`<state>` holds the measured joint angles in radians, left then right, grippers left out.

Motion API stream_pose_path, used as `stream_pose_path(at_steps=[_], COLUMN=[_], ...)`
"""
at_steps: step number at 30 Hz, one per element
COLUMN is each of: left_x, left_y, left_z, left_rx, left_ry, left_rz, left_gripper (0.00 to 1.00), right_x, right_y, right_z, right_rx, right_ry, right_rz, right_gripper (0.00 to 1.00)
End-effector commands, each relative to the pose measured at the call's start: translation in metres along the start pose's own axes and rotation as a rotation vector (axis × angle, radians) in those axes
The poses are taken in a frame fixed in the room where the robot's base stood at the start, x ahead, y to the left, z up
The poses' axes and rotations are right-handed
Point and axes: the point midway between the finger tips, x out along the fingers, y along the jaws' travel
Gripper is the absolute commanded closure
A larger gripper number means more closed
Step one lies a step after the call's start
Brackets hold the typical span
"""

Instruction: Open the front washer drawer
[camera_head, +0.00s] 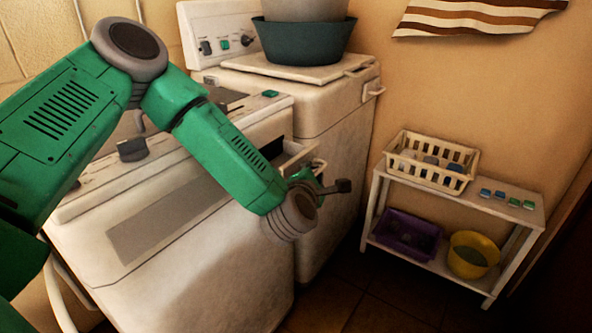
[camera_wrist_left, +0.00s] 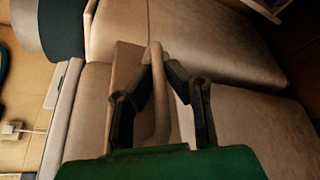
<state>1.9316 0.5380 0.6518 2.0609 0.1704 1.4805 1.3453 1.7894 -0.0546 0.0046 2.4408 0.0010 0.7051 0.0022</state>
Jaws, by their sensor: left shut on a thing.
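The front washer (camera_head: 200,250) is a worn white machine at the left and centre of the head view. A dark recess (camera_head: 274,150) shows near the top right of its front, with a pale drawer part (camera_head: 298,154) beside it. My left gripper (camera_head: 318,186) is at this corner, partly hidden by my own wrist. In the left wrist view, my left gripper (camera_wrist_left: 157,76) has its two dark fingers closed on a pale upright bar handle (camera_wrist_left: 155,52). How far the drawer stands out is hard to tell. My right gripper is not in view.
A second white machine (camera_head: 335,120) stands behind, carrying a dark green tub (camera_head: 306,42). At the right, a white shelf (camera_head: 520,212) holds a cream basket (camera_head: 410,168), a purple crate (camera_head: 385,232) and a yellow bucket (camera_head: 462,245). Floor (camera_head: 365,300) shows clear in front of the shelf.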

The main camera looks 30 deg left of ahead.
Motion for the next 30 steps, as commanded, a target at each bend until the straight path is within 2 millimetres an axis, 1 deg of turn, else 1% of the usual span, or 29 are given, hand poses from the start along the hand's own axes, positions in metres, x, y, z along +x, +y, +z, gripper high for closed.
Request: stream_pose_path(at_steps=[2, 11, 12, 13, 20, 23, 26, 30], left_x=[-0.002, -0.003, -0.003, -0.003, -0.003, -0.007, -0.019, -0.048], left_y=[-0.004, -0.004, -0.004, -0.004, -0.003, -0.004, -0.004, -0.005], left_z=[0.004, 0.004, 0.004, 0.004, 0.004, 0.004, 0.004, 0.004], left_rx=[0.001, 0.0, 0.0, 0.0, -0.001, -0.001, -0.001, -0.001], left_ry=[0.0, 0.001, 0.001, 0.001, 0.001, 0.0, 0.0, -0.001], left_rz=[-0.002, -0.002, -0.002, -0.001, -0.001, -0.002, -0.003, -0.006], left_gripper=[1.0, 1.0, 0.75, 0.69, 0.69, 0.69, 0.69, 0.69], right_x=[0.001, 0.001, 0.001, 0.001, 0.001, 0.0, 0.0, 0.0], right_y=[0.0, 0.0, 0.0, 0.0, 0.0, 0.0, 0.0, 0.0], right_z=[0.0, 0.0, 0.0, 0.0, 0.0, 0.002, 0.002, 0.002], right_rx=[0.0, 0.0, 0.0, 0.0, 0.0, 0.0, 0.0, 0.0], right_ry=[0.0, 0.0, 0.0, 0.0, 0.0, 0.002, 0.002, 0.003], right_rz=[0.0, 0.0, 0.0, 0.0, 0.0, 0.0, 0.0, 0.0], right_gripper=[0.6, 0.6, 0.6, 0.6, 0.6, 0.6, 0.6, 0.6])
